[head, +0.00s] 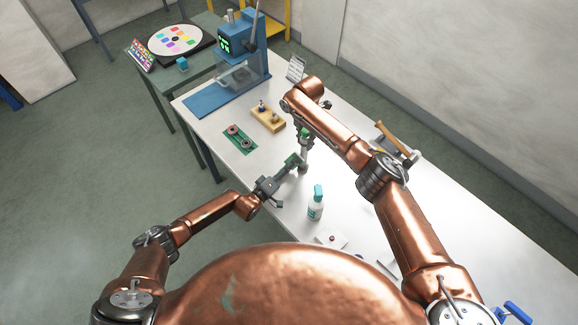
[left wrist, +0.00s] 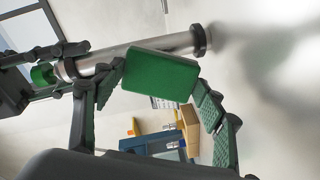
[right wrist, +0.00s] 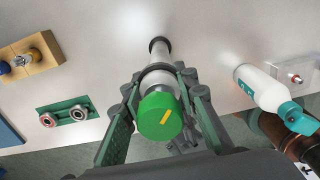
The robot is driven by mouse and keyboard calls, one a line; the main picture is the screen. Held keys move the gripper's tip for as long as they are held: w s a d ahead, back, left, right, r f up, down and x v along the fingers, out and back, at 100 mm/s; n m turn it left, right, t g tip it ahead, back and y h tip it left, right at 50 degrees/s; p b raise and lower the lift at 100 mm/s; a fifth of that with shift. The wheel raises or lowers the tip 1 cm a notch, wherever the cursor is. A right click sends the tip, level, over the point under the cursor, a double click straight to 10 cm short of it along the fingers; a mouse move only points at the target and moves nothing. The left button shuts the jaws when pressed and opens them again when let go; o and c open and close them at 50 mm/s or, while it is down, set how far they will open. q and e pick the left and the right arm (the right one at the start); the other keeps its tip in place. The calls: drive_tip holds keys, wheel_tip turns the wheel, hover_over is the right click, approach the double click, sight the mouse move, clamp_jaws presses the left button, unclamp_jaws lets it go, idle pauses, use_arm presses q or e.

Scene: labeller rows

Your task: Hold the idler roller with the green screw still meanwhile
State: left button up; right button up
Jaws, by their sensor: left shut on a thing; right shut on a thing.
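The idler roller (left wrist: 140,52) is a grey metal cylinder with dark end collars; it stands roughly upright in the head view (head: 304,158). The green screw (right wrist: 160,115), with a yellow mark on its face, is at its upper end and also shows in the left wrist view (left wrist: 42,74). My left gripper (head: 294,160) is shut on the roller's body from the side; its green pad (left wrist: 160,75) hides part of the metal. My right gripper (head: 306,134) is above, with its fingers shut on either side of the green screw. The exact finger contact is partly hidden.
A white bottle with teal cap (head: 315,210) stands close by. A green plate with bearings (head: 240,150) and a wooden block with bolts (head: 270,122) lie to the left. A blue press (head: 215,95) stands behind.

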sight(293, 157)
use_arm(q)
drive_tip(key=shift+d, duration=0.1)
drive_tip(key=shift+s+d, duration=1.35)
drive_tip(key=shift+s, duration=0.05)
drive_tip(key=shift+r, duration=0.8)
drive_tip(key=shift+w+a+r, duration=1.3)
drive_tip(key=shift+w+r, duration=0.15)
drive_tip(key=shift+w, duration=0.1)
drive_tip(key=s+d, duration=0.2)
drive_tip(key=s, duration=0.1)
drive_tip(key=shift+d+f, duration=0.1)
drive_tip(key=shift+d, duration=0.2)
drive_tip(key=shift+s, duration=0.1)
